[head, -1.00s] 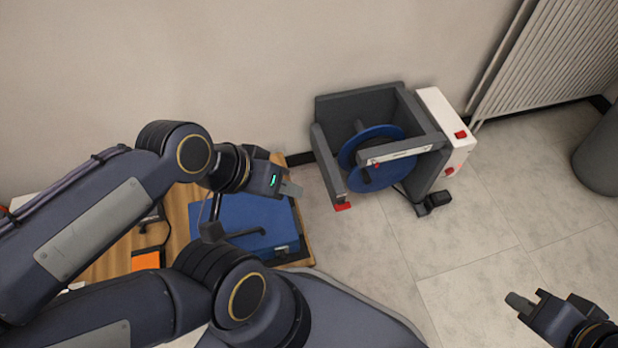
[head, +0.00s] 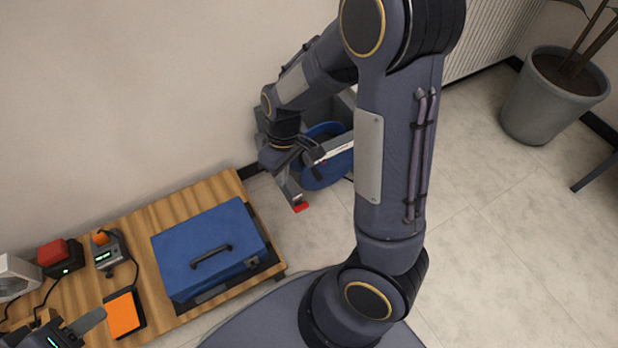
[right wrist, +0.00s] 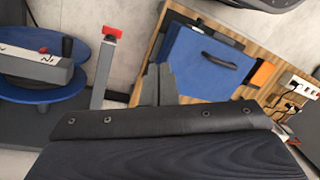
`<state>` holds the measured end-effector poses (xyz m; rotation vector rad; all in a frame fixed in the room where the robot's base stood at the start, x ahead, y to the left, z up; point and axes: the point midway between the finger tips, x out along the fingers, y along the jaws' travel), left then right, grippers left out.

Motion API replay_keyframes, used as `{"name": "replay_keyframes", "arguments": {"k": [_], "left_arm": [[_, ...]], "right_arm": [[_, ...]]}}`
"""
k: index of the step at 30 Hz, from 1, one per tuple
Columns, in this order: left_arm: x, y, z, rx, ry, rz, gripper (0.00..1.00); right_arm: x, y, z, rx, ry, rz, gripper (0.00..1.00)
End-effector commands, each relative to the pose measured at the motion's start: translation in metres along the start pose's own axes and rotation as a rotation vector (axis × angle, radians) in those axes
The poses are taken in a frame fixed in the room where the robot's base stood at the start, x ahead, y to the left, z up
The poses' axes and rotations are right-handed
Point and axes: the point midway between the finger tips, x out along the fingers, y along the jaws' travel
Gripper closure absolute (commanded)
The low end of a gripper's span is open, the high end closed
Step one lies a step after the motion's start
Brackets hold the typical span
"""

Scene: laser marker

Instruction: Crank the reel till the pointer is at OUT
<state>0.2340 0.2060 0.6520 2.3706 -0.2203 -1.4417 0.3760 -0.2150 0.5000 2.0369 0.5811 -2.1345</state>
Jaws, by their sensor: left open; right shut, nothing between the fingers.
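The reel, with blue discs (head: 325,172), stands in a grey frame on the floor by the wall, largely hidden behind my right arm. In the right wrist view the blue reel (right wrist: 28,90) is at the left. A grey bar (right wrist: 25,68) crosses it, with a small red mark near one end beside lettering that looks like "IN"; OUT is not readable. A dark knob (right wrist: 67,46), apparently the crank handle, stands beside that end. My right gripper (head: 298,158) is shut and empty, near the reel's front and apart from the knob. My left gripper (head: 82,328) is open, at the lower left.
A wooden board (head: 165,212) holds a blue case (head: 207,245), an orange pad (head: 124,313) and small devices. A red-tipped foot (head: 301,206) of the reel frame juts forward. A potted plant (head: 550,105) stands at the right. Open floor lies right of my arm.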

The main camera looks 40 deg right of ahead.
Motion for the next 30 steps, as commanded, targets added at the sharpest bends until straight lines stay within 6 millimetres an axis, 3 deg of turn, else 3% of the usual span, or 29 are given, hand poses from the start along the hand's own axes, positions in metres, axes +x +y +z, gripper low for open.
{"name": "replay_keyframes", "arguments": {"k": [6, 15, 22, 30], "left_arm": [[-0.013, 0.006, -0.006, 0.000, 0.000, 0.000, 0.57], [-0.026, 0.012, -0.013, 0.000, 0.000, 0.000, 0.57], [-0.032, 0.015, -0.016, 0.000, 0.000, 0.000, 0.57], [-0.028, 0.013, -0.014, 0.000, 0.000, 0.000, 0.57]], "right_arm": [[0.063, 0.033, -0.017, -0.229, -0.243, 0.171, 1.00], [0.125, 0.085, -0.032, -0.636, -0.575, 0.446, 1.00], [0.146, 0.108, -0.045, -0.877, -0.751, 0.586, 1.00], [0.160, 0.123, -0.045, -0.945, -0.802, 0.620, 1.00]]}}
